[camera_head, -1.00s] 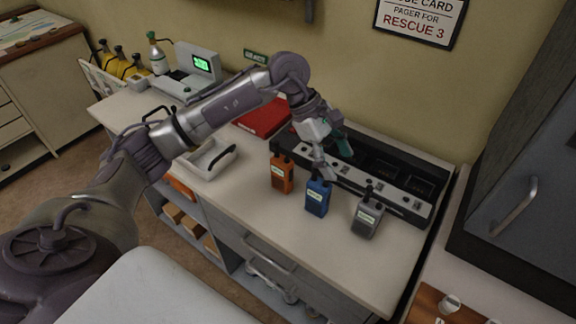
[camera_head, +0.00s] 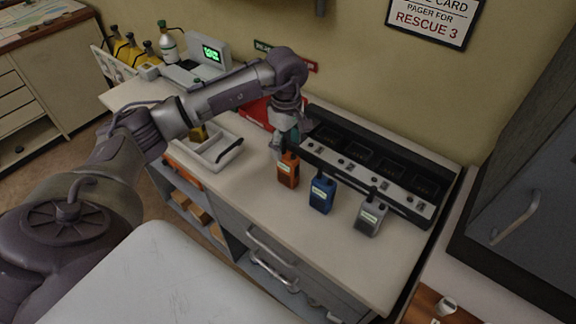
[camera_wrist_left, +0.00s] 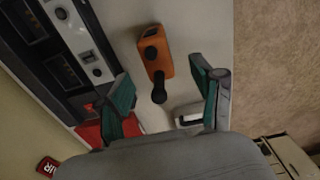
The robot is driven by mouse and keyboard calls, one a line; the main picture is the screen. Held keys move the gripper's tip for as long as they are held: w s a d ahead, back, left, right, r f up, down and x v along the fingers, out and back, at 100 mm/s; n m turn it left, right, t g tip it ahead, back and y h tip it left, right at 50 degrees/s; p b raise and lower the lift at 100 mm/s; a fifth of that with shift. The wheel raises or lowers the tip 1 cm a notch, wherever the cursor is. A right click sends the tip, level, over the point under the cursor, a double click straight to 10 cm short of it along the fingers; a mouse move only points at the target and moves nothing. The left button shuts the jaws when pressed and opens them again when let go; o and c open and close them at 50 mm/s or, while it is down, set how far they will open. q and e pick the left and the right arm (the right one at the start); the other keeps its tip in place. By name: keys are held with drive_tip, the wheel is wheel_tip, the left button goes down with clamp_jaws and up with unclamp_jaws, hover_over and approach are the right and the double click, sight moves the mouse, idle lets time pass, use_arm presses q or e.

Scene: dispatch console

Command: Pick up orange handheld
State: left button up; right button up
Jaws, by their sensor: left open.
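The orange handheld (camera_head: 288,170) stands upright on the counter, leftmost of a row of three radios. It also shows in the left wrist view (camera_wrist_left: 155,55), seen from above, with its dark antenna pointing toward my gripper. My left gripper (camera_head: 285,146) is just above and behind the top of the orange handheld in the head view. In the left wrist view its two green-padded fingers (camera_wrist_left: 162,95) are apart, one on each side of the handheld's line, and nothing is held. My right gripper is not in view.
A blue handheld (camera_head: 322,194) and a grey handheld (camera_head: 370,216) stand to the right. A black charger rack (camera_head: 424,209) lies behind them. A white tray (camera_head: 213,163) and a red item (camera_head: 256,112) are to the left. The front counter is clear.

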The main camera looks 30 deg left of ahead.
sight(288, 155)
use_arm(q)
wheel_tip(288, 155, down, 4)
drive_tip(key=p, duration=0.2)
drive_tip(key=shift+w+d+f+p, duration=0.1)
drive_tip(key=shift+d+f+p, duration=0.05)
drive_tip(key=shift+p, duration=0.25)
drive_tip(key=shift+f, duration=0.35)
drive_tip(key=shift+r, duration=0.1)
clamp_jaws()
